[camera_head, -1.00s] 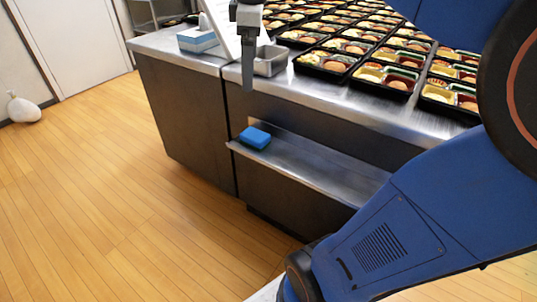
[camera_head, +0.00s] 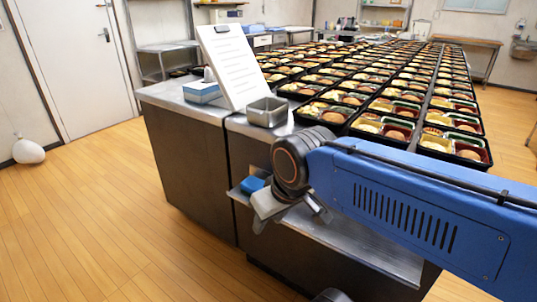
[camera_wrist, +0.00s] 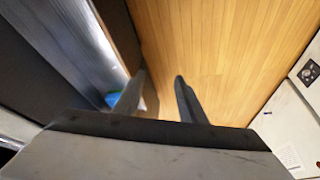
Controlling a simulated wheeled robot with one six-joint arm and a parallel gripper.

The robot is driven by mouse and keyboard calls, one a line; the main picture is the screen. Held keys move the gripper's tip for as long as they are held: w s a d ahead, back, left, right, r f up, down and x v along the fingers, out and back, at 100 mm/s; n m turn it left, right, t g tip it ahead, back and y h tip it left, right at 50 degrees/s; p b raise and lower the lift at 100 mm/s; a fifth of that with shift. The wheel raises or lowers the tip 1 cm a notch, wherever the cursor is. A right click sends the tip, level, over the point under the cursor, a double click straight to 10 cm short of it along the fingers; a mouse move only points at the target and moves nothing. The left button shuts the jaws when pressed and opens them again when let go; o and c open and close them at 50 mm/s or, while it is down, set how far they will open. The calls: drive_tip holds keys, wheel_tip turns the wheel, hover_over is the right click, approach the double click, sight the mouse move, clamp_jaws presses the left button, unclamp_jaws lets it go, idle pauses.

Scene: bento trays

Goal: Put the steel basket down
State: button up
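The steel basket (camera_head: 267,112), a small open-topped metal bin, sits upright on the steel counter near its front edge, in the head view. It looks empty, though its floor is hard to see. My gripper (camera_wrist: 161,80) is open and empty, with wooden floor showing between its two fingers in the wrist view. In the head view my gripper is below the counter top, in front of the lower shelf, apart from the basket and partly hidden by my own wrist. The basket is not seen in the wrist view.
A white list board (camera_head: 235,68) and a blue-white box (camera_head: 201,92) stand left of the basket. Rows of filled bento trays (camera_head: 368,127) lie right and behind. A blue sponge-like block (camera_head: 252,185) lies on the lower shelf (camera_head: 352,240).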

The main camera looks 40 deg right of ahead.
drive_tip(key=w+d+r+n+g, duration=0.1)
drive_tip(key=w+d+r+g, duration=0.1)
drive_tip(key=w+d+r, duration=0.55)
drive_tip(key=w+d+r+n+g, duration=0.1)
drive_tip(key=w+d+r+n, duration=0.15)
drive_tip(key=w+r, duration=0.95)
drive_tip(key=w+d+r+n+g, duration=0.1)
drive_tip(key=w+d+r+g, duration=0.1)
drive_tip(key=w+d+r, duration=0.65)
hover_over(259, 111)
drive_tip(key=shift+m+h, duration=0.25)
drive_tip(key=shift+h, duration=0.05)
wheel_tip(259, 111, down, 8)
drive_tip(key=shift+s+d+f, duration=0.1)
drive_tip(key=shift+f, duration=0.1)
drive_tip(key=shift+w+f, duration=0.2)
drive_tip(key=shift+f, duration=2.55)
clamp_jaws()
